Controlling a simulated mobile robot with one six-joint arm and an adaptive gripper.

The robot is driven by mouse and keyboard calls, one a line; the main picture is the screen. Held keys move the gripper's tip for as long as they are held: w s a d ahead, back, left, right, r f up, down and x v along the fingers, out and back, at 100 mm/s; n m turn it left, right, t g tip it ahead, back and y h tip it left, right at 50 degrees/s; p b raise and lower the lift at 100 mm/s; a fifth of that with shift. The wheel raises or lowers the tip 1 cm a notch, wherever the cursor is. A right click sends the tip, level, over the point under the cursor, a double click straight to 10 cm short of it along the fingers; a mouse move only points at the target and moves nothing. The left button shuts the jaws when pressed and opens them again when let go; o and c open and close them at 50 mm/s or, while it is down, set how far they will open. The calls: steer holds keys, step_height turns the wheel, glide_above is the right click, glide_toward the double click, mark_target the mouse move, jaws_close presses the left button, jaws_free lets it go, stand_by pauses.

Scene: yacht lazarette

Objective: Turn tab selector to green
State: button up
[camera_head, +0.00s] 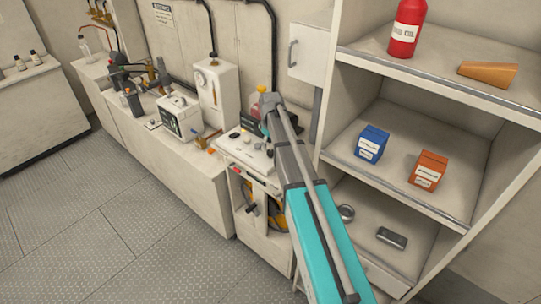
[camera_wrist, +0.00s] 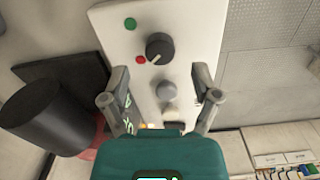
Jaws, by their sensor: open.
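In the wrist view a white panel (camera_wrist: 193,35) carries a dark round knob (camera_wrist: 160,45), which looks like the tab selector. A green dot (camera_wrist: 130,23) is at the knob's upper left and a red dot (camera_wrist: 141,59) at its lower left. A pale mark on the knob points down and left, nearer the red dot than the green. My gripper (camera_wrist: 158,88) is open and empty, its fingers apart on either side of the panel below the knob, not touching it. In the head view my arm reaches over the white panel (camera_head: 240,147), and the gripper's tips are hard to make out.
A grey round button (camera_wrist: 168,91) is between the fingers. A black cylinder (camera_wrist: 42,115) stands left of the panel. In the head view, shelves with a red bottle (camera_head: 407,27), a blue box (camera_head: 371,143) and an orange box (camera_head: 428,171) are right of my arm. Floor at left is clear.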

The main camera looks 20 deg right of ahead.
mark_target(271, 151)
steer(key=shift+f+b, duration=1.45)
steer(key=shift+f, duration=0.3)
jaws_close()
